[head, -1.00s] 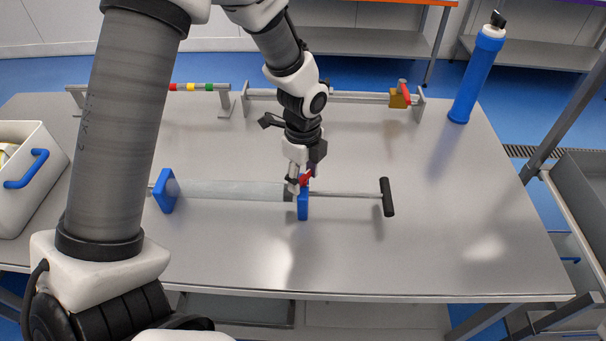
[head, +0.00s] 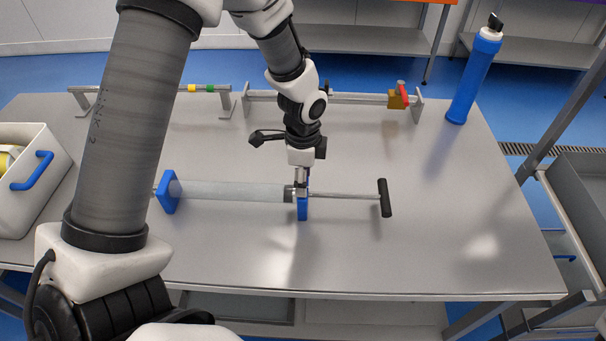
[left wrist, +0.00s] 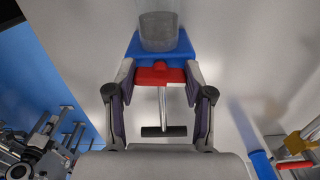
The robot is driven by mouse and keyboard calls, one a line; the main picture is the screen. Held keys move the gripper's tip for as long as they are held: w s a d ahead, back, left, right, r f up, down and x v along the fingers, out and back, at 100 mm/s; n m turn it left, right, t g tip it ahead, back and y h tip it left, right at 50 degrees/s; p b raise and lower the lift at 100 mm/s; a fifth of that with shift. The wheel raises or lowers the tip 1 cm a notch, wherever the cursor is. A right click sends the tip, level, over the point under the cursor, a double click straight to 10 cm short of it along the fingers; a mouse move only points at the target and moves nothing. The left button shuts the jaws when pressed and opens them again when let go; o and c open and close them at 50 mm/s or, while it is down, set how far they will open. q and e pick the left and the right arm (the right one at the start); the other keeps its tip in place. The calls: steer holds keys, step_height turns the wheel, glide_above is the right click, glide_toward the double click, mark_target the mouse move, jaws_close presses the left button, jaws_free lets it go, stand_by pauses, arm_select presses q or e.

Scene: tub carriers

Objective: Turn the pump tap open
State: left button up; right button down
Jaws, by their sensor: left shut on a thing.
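The pump is a clear grey cylinder (head: 230,191) lying across the table between two blue supports (head: 168,191). A metal rod with a black T-handle (head: 385,198) sticks out to the right. The red tap (left wrist: 160,74) sits by the right blue support (left wrist: 133,47), between my fingertips in the left wrist view. My left gripper (head: 300,187) points down over that support and is shut on the red tap. It also shows in the left wrist view (left wrist: 160,78). In the head view the gripper hides the tap. My right gripper is out of view.
Behind the pump runs a raised pipe with a brass valve (head: 396,102) and red lever. A blue bottle (head: 473,78) stands at the back right. A white tub (head: 48,205) with a blue handle is at the left. The front of the table is clear.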

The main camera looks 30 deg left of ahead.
arm_select(q)
steer(key=shift+n, duration=0.6)
steer(key=o, duration=1.2)
steer(key=shift+c, duration=0.2)
steer(key=shift+a, duration=0.1)
step_height(320, 180, up, 12)
